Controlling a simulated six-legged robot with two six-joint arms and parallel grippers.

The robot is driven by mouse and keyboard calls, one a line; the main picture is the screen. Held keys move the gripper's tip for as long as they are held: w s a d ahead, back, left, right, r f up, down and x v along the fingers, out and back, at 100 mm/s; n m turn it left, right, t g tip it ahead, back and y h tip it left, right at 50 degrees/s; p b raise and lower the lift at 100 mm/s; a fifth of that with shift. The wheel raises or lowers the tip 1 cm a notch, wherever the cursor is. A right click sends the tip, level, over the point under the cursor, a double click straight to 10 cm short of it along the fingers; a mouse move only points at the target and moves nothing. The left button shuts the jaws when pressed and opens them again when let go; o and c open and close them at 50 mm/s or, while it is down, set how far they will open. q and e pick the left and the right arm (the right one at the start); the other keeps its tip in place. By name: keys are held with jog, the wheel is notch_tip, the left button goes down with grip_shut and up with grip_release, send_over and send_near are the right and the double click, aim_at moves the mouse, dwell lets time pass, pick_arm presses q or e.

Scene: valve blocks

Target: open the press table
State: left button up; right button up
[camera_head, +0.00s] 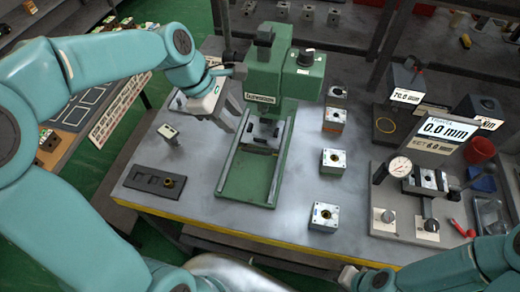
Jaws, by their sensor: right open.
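The green press (282,78) stands on the grey workbench left of the middle. Its low green base (246,188) runs toward me between two pale rails. A dark fixture (262,134) sits on the rails under the press head. My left gripper (228,72) is at the left side of the press head, beside a small dark part there. My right gripper (362,279) is low at the bottom edge, in front of the bench, open and far from the press.
Several valve blocks (323,216) stand in a row right of the press. A dark plate (155,181) lies at the left front. A gauge fixture (400,178), displays (447,128) and a red cup (480,150) fill the right side.

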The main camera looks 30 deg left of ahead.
aim_at(263, 153)
pick_arm(q)
jog(key=x, duration=1.4)
jog(key=shift+d+f+b, duration=0.1)
jog(key=shift+f+b, duration=0.3)
jog(key=shift+w+d+f, duration=0.15)
jog(key=shift+w+f, duration=0.1)
jog(key=shift+f, duration=0.1)
jog(key=shift+s, duration=0.1)
jog(key=shift+c, duration=0.3)
grip_shut()
